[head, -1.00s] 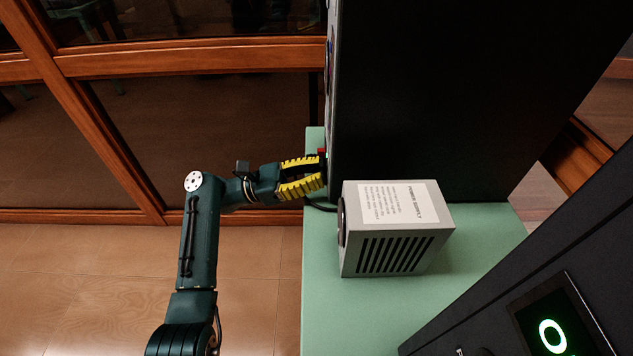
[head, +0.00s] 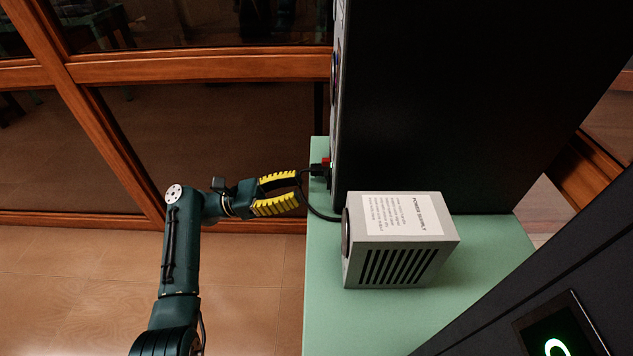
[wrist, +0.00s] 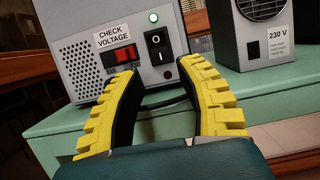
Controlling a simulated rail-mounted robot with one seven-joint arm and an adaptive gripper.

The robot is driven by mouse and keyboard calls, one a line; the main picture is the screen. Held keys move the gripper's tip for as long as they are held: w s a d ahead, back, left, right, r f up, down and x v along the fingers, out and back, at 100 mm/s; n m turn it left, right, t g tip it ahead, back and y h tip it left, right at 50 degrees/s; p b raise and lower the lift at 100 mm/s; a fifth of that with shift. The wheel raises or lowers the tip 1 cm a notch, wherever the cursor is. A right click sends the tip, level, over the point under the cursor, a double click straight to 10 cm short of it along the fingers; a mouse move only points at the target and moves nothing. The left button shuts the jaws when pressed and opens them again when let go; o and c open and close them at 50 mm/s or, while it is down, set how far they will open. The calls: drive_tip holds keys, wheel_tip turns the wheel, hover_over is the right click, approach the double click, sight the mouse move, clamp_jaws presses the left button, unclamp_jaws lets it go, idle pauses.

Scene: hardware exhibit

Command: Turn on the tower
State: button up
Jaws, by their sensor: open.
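The tower (head: 450,90) is a tall black box standing on a green table. The left fingertip partly covers the area under the selector. I cannot tell the rocker's position for sure.
A grey power supply (head: 359,274), labelled 230 V in the wrist view (wrist: 277,46), stands on the green table (head: 325,325). A black cable (head: 315,211) loops from it to a plug at the tower. A dark cabinet with a green-lit display (head: 560,340) is at lower right.

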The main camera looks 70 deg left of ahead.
drive_tip(key=v, duration=0.5)
drive_tip(key=shift+s+a+f, duration=0.1)
drive_tip(key=shift+s, duration=0.1)
